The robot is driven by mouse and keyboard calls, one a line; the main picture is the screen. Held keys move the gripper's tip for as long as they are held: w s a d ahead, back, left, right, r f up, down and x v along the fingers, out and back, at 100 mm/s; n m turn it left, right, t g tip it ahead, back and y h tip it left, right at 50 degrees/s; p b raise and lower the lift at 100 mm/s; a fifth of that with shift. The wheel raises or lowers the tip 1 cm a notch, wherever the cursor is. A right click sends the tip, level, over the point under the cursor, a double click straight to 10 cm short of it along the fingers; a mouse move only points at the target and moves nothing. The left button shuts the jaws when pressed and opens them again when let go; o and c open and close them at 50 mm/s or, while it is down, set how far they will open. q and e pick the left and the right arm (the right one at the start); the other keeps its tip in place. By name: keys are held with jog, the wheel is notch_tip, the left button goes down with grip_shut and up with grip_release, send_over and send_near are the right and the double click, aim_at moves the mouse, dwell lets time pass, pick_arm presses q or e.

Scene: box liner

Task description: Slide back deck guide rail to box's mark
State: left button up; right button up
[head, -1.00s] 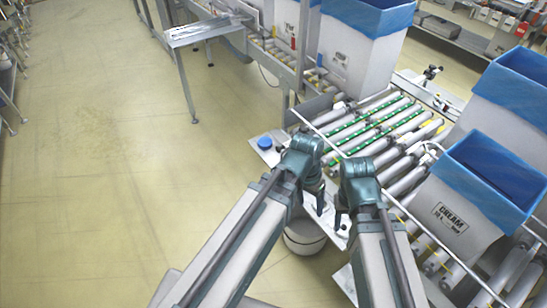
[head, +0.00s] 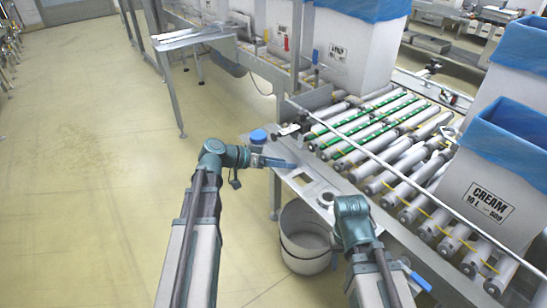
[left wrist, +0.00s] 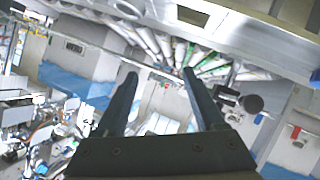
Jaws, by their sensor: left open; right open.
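A thin metal guide rail (head: 385,166) runs diagonally above the near part of the roller deck (head: 410,150). A second rail (head: 435,88) lies along the deck's far side. Yellow marks (head: 432,208) show on several rollers. My left gripper (head: 290,165) is open and empty, pointing right over the metal side plate, on the near side of the rail and apart from it. Its two spread fingers show in the left wrist view (left wrist: 160,85) with nothing between them.
A white box with a blue liner (head: 495,190), marked CREAM, stands on the deck at right. Another lined box (head: 350,50) stands at the back. A blue knob (head: 258,135) and side plate (head: 325,190) edge the deck. A bucket (head: 305,245) stands below. Floor at left is clear.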

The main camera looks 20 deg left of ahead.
pick_arm(q)
jog(key=w+a+f+t+b, duration=0.3)
jog(key=a+b, duration=0.2)
jog(key=a, duration=0.2)
jog(key=t+b, duration=0.4)
send_near(272, 138)
jog(key=shift+n, duration=0.4)
jog(key=x, duration=1)
jog(key=shift+w+d, duration=0.2)
jog(key=shift+w, duration=0.15)
pick_arm(e)
notch_tip(272, 138, down, 11)
pick_arm(q)
grip_shut()
